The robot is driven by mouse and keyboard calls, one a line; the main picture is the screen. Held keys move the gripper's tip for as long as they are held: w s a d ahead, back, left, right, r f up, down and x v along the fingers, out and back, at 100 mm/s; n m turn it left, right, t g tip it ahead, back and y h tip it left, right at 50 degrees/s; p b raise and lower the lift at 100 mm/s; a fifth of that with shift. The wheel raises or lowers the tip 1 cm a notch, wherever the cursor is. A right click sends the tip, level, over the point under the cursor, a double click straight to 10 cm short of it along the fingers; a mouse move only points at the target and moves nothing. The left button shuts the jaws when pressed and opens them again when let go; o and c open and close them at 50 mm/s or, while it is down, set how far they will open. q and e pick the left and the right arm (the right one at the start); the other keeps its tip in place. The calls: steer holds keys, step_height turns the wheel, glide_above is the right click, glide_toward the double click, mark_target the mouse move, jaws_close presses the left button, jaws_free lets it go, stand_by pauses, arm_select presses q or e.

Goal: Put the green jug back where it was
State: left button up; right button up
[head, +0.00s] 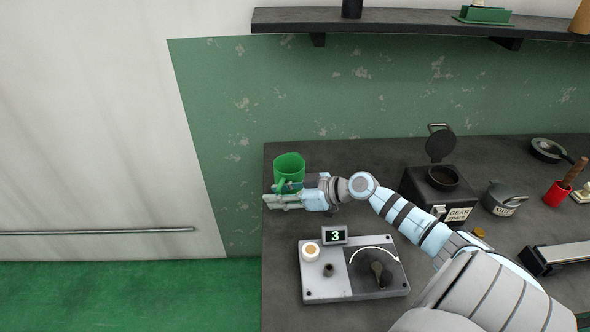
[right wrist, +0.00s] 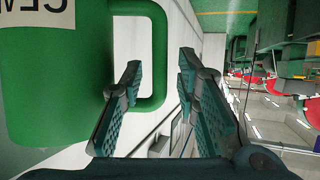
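The green jug (head: 288,163) is at the back left corner of the dark bench (head: 281,240) in the head view and looks upright. In the right wrist view the jug (right wrist: 55,90) fills the left side, with part of a white label showing lettering and its handle (right wrist: 158,55) facing my fingers. My right gripper (head: 277,193) is in front of the jug, partly covering its lower part. In the right wrist view its fingers (right wrist: 160,80) are apart, with the handle's outer bar seen between them; contact cannot be told. My left gripper is not in view.
A control box (head: 325,284) with a dial and a display reading 3 stands in front of my right arm. A black lidded device (head: 411,184), a grey lidded pot (head: 505,192) and a red cup (head: 557,193) stand to the right. A shelf (head: 400,18) is above.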

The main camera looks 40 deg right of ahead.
steer(key=p+v, duration=0.8)
steer(key=v, duration=0.3)
steer(key=shift+s, duration=0.4)
steer(key=shift+d+r, duration=0.1)
steer(key=shift+r, duration=0.05)
steer(key=shift+s, duration=0.1)
